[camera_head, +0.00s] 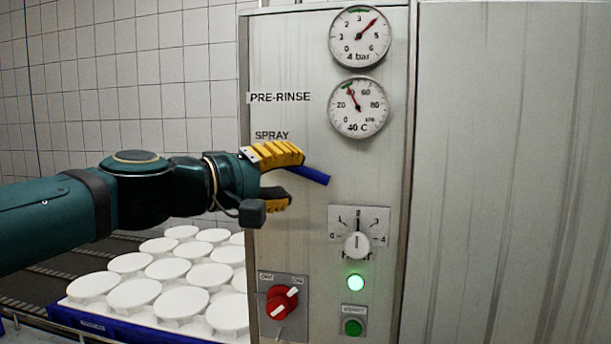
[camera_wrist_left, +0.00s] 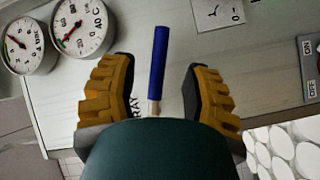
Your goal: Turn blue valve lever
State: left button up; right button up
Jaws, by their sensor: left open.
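The blue valve lever (camera_head: 311,175) is on the grey panel below the SPRAY label, sloping down to the right in the head view. Its left end is hidden behind my gripper. My left gripper (camera_head: 290,177) is open at the lever, with one yellow finger above it and one below. In the left wrist view the lever (camera_wrist_left: 158,68) shows between the two open fingers (camera_wrist_left: 160,85), apart from both in the picture. Its pale stem shows at the near end. My right gripper is in neither view.
The panel (camera_head: 290,220) carries a pressure gauge (camera_head: 360,37), a temperature gauge (camera_head: 358,107), a rotary knob (camera_head: 357,245), a lit green lamp (camera_head: 355,282), a green button (camera_head: 353,327) and a red switch (camera_head: 282,302). White moulds (camera_head: 165,270) fill a blue tray (camera_head: 82,320) at lower left.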

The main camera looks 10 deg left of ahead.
pick_arm(q)
jog(key=v, duration=0.6)
jog(key=shift+s+a, duration=0.2)
jog(key=shift+s, duration=0.05)
